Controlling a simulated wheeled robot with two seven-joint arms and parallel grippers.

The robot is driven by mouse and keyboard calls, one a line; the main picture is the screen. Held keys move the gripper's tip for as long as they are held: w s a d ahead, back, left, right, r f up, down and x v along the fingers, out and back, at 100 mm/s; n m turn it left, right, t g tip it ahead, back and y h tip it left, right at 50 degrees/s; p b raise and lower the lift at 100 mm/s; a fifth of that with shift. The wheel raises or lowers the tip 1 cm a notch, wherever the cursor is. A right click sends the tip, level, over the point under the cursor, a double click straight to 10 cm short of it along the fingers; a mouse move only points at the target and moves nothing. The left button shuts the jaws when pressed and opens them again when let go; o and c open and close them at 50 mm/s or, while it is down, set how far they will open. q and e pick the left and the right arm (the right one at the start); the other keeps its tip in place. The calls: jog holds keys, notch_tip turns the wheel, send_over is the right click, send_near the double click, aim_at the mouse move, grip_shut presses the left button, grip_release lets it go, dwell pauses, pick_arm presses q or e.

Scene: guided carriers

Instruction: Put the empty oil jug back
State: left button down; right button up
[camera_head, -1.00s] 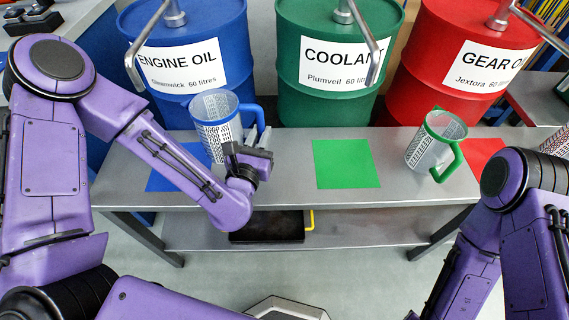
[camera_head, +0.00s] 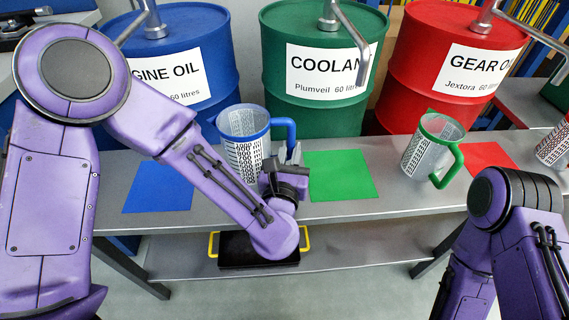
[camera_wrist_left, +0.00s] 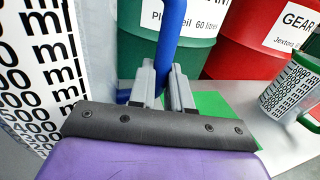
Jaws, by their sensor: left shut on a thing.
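A clear measuring jug with a blue rim, blue handle and black ml scale (camera_head: 243,143) is upright in the head view, between the blue mat (camera_head: 158,188) and the green mat (camera_head: 341,176). No liquid shows in it. My left gripper (camera_head: 291,155) is shut on its blue handle, at the jug's right side. In the left wrist view the gripper fingers (camera_wrist_left: 167,85) close around the handle (camera_wrist_left: 171,35), and the jug's scale (camera_wrist_left: 35,75) fills the left edge. I cannot tell whether the jug's base touches the bench. My right gripper is out of view.
Blue engine oil (camera_head: 190,60), green coolant (camera_head: 310,105) and red gear oil (camera_head: 420,85) drums stand behind the bench (camera_head: 300,213). A green-handled jug (camera_head: 423,153) stands left of the red mat (camera_head: 488,155). Another jug (camera_head: 553,148) is cut off at right. A black tray (camera_head: 255,252) lies below.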

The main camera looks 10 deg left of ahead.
pick_arm(q)
jog(key=shift+w+a+f, duration=0.3)
jog(key=shift+w+f, duration=0.4)
jog(key=shift+f, duration=0.25)
jog(key=f, duration=0.4)
jog(key=shift+w+a, duration=0.2)
jog(key=shift+w, duration=0.15)
jog(key=shift+f+b, duration=0.1)
jog(key=shift+b, duration=0.35)
jog(key=c, duration=1.1)
grip_release()
